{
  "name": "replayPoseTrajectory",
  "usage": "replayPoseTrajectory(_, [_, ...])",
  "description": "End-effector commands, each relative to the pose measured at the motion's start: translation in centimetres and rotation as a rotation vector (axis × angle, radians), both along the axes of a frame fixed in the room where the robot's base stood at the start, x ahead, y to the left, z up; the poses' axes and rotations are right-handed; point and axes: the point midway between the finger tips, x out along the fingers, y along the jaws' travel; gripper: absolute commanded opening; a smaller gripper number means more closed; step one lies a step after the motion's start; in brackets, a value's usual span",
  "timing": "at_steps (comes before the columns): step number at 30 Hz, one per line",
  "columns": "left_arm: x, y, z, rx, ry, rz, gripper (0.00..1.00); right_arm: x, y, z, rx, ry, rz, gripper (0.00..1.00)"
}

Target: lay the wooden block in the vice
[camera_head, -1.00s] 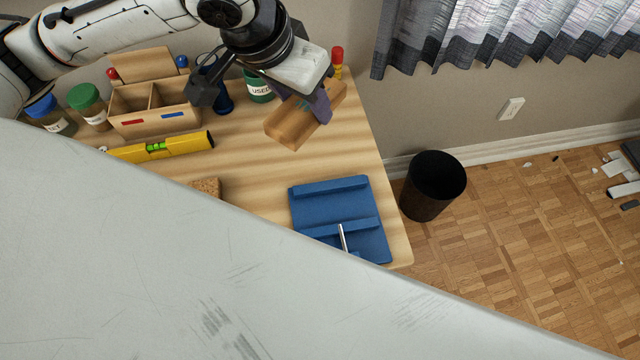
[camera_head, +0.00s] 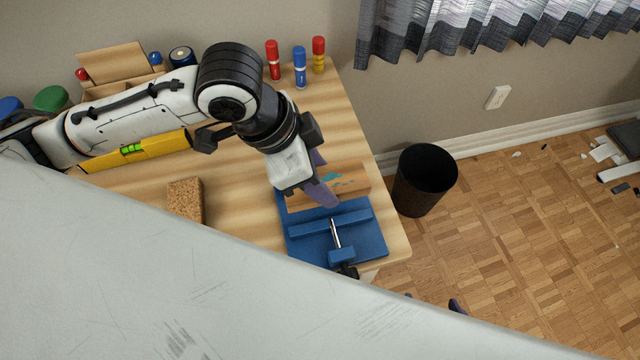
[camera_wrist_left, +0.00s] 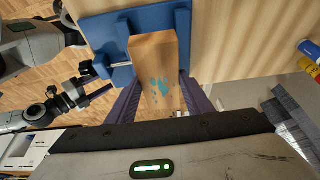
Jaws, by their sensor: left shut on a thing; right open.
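The wooden block (camera_head: 348,180), with teal marks on its top, is held in my left gripper (camera_head: 322,188), whose purple fingers are shut on its sides. The block is at the back of the blue vice (camera_head: 362,247), covering most of its back jaw. I cannot tell whether it touches the vice. The front jaw, screw and black handle are in view. The left wrist view shows the block (camera_wrist_left: 155,75) between both fingers, overlapping the blue vice (camera_wrist_left: 122,76). My right gripper (camera_wrist_left: 82,94) is open and empty, beside the vice.
A cork block (camera_head: 186,200) and a yellow level (camera_head: 135,150) lie to the left. Several markers (camera_head: 299,68) stand at the back. A black bin (camera_head: 425,180) stands on the floor right of the desk. A large pale surface hides the foreground.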

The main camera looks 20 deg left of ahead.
Motion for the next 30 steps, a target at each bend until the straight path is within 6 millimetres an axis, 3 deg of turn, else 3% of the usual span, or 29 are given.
replayPoseTrajectory(3, [-0.1, 0.1, -2.1, 0.001, 0.004, 0.001, 0.17, 0.2, 0.1, -0.3, 0.001, -0.005, 0.002, 0.68])
replayPoseTrajectory(6, [0.0, 0.1, -2.8, 0.001, 0.000, 0.001, 0.17, 0.4, 0.3, -0.1, 0.004, -0.010, 0.003, 0.68])
replayPoseTrajectory(28, [0.0, 0.0, -3.9, 0.000, -0.001, 0.000, 0.17, 0.2, 0.3, -0.1, 0.003, -0.003, 0.003, 0.68])
replayPoseTrajectory(29, [0.0, 0.0, -3.9, 0.001, -0.001, 0.000, 0.51, 0.2, 0.3, -0.2, 0.003, -0.003, 0.003, 0.68])
replayPoseTrajectory(30, [0.0, 0.0, -3.9, 0.001, -0.001, 0.000, 0.58, 0.2, 0.2, -0.2, 0.003, -0.002, 0.002, 0.68])
